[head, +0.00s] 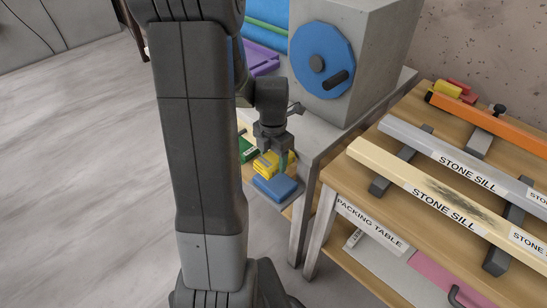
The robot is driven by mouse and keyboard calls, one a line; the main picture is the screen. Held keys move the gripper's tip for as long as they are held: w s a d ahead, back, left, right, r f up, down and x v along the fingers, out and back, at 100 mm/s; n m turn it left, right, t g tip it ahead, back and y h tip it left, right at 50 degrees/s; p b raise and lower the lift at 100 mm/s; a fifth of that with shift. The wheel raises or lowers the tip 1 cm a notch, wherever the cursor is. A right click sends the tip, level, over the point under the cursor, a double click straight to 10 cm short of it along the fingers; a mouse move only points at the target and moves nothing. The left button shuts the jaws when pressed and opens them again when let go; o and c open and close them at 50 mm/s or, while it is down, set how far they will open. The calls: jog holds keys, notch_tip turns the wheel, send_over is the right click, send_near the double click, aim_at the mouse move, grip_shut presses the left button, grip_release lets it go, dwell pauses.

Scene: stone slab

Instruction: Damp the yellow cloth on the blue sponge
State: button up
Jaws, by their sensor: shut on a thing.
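The yellow cloth (263,165) is folded small and hangs in my gripper (274,158), which points down and is shut on it. The blue sponge (275,187) lies flat just below and slightly right of the cloth, near the slab's front edge. The cloth overlaps the sponge's back edge in this view; I cannot tell whether they touch. My arm hides part of the area to the left.
A grey machine with a blue disc (321,61) stands behind on the right. A packing table (392,205) with stone sills (442,195) is close on the right. A green object (247,150) and a purple tray (263,60) lie left of the machine. The floor at left is clear.

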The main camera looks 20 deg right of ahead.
aim_at(273, 181)
jog(key=shift+f+b, duration=2.4)
jog(key=shift+f, duration=0.6)
jog(key=shift+s+f+b, duration=0.1)
jog(key=shift+f+b, duration=0.3)
jog(key=shift+f, duration=0.2)
jog(key=shift+r, duration=0.1)
jog(key=shift+r+p, duration=2.9)
jog(key=shift+r, duration=0.6)
